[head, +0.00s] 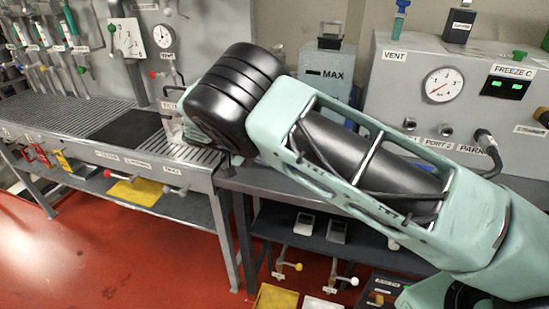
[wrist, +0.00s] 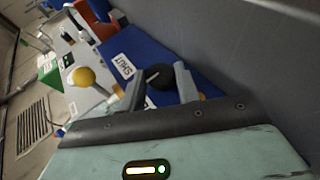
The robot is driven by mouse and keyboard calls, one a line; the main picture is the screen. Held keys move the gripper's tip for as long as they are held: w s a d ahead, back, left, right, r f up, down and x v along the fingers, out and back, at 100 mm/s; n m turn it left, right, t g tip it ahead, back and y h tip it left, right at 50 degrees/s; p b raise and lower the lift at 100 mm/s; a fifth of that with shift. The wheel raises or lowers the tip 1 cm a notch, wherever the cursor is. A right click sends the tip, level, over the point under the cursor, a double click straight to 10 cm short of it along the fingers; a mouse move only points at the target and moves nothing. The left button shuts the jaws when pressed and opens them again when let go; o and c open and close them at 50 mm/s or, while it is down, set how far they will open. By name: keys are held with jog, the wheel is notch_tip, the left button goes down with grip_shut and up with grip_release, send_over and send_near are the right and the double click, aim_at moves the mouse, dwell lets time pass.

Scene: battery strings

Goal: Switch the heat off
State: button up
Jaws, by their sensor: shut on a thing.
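In the wrist view, my gripper (wrist: 161,84) has its two grey fingers on either side of a black round knob (wrist: 157,74) and is shut on it. The knob sits by a blue panel (wrist: 198,62) with a white label (wrist: 125,65) whose tilted text seems to read SHUT. I see no readable heat label in either view, so I cannot tell whether this knob is the heat control. In the head view my arm crosses the middle, and my gripper is hidden behind it.
In the wrist view a yellow ball knob (wrist: 84,78) and an orange-red block (wrist: 97,20) stand close by. A grey wall (wrist: 265,50) lies at right. In the head view, a grey cabinet (head: 400,90) with a gauge (head: 443,85) stands right; the red floor (head: 110,250) is clear at front left.

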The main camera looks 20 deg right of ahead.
dwell(0.4)
jog(key=o, duration=1)
jog(key=shift+c, duration=0.2)
